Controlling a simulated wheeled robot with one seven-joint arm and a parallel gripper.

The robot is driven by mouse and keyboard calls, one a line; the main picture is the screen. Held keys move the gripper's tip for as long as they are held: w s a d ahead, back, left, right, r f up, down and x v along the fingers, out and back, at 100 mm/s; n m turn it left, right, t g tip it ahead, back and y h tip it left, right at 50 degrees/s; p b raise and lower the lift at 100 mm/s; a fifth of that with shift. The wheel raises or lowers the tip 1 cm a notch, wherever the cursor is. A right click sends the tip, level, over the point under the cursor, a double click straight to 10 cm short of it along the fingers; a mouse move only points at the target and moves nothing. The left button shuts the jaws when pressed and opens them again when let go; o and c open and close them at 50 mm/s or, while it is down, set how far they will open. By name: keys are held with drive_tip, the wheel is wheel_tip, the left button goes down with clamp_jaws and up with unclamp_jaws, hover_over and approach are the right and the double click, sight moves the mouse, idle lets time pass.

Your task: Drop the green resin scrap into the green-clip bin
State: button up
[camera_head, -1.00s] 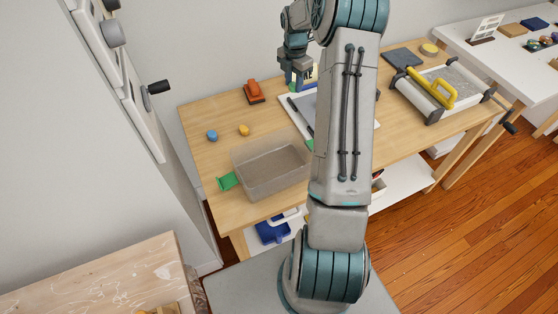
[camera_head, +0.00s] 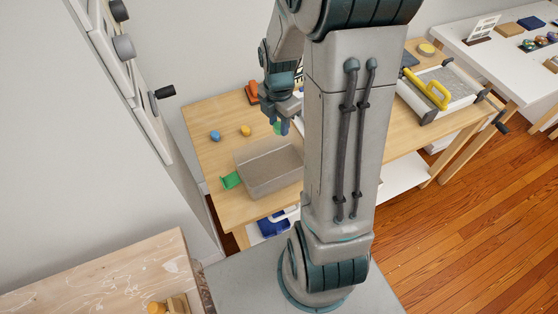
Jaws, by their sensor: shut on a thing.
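My gripper (camera_head: 282,126) points down above the far rim of the bin, to the right of the yellow piece. It is shut on the green resin scrap (camera_head: 277,128), of which only a small green patch shows between and beside the fingers. The green-clip bin (camera_head: 268,182) is a grey, open-topped box on the wooden table. Its green clip (camera_head: 231,180) sticks out at its left side. The bin looks empty, but its right end is hidden behind my arm.
A blue piece (camera_head: 215,136) and a yellow piece (camera_head: 246,131) lie on the wooden table (camera_head: 207,160) behind the bin. An orange-red object (camera_head: 252,92) stands farther back. A tray with a yellow handle (camera_head: 438,95) is at the right. My arm hides the table's middle.

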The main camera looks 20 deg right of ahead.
wheel_tip(320, 180, down, 6)
drive_tip(key=b, duration=0.4)
drive_tip(key=shift+r, duration=0.1)
drive_tip(key=o, duration=1)
drive_tip(key=shift+o, duration=0.2)
wheel_tip(320, 180, up, 14)
drive_tip(key=shift+f+b, duration=0.1)
drive_tip(key=shift+b, duration=0.2)
